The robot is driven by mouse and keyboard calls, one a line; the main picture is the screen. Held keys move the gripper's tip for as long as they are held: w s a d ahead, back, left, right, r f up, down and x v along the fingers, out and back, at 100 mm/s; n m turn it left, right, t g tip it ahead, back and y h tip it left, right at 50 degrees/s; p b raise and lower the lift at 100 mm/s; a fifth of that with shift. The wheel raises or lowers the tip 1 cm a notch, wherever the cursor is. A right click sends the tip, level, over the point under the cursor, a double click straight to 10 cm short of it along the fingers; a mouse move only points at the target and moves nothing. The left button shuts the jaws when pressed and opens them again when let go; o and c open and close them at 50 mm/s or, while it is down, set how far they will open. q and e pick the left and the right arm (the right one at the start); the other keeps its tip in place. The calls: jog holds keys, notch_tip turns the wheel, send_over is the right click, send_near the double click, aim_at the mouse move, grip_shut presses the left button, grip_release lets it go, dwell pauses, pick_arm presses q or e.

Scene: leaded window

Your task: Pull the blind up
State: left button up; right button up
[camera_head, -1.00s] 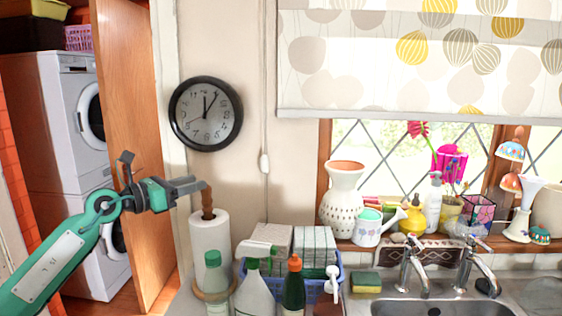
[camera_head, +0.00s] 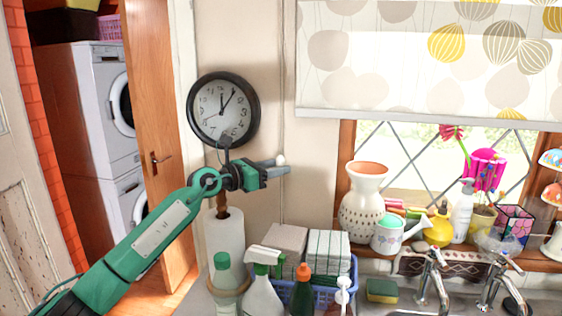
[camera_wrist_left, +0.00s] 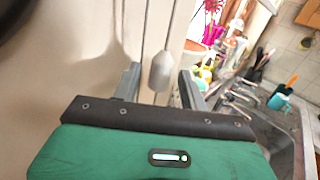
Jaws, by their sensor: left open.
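The patterned blind (camera_head: 390,75) hangs over the upper part of the window, its straight bottom edge above the sill. Its thin cord (camera_head: 283,95) runs down the wall left of the blind to a small white pull (camera_head: 281,159). My left gripper (camera_head: 283,167) is open at the pull, with its fingertips partly covering it in the head view. In the left wrist view the white pull (camera_wrist_left: 161,71) shows between the two spread fingers, beyond the palm; I cannot tell whether either finger touches it. My right gripper is not in view.
A black wall clock (camera_head: 223,110) hangs just above my left wrist. A paper towel roll (camera_head: 225,240) stands below it. Bottles and a blue basket (camera_head: 325,290) fill the counter. A white vase (camera_head: 363,205) and other items line the sill.

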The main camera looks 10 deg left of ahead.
pick_arm(q)
jog(key=shift+x, duration=1.05)
grip_shut()
notch_tip(320, 180, up, 55)
jog(key=p, duration=2.2)
jog(key=shift+f, duration=0.2)
jog(key=shift+s+a+r, duration=0.1)
jog(key=shift+s+a, duration=0.05)
grip_release()
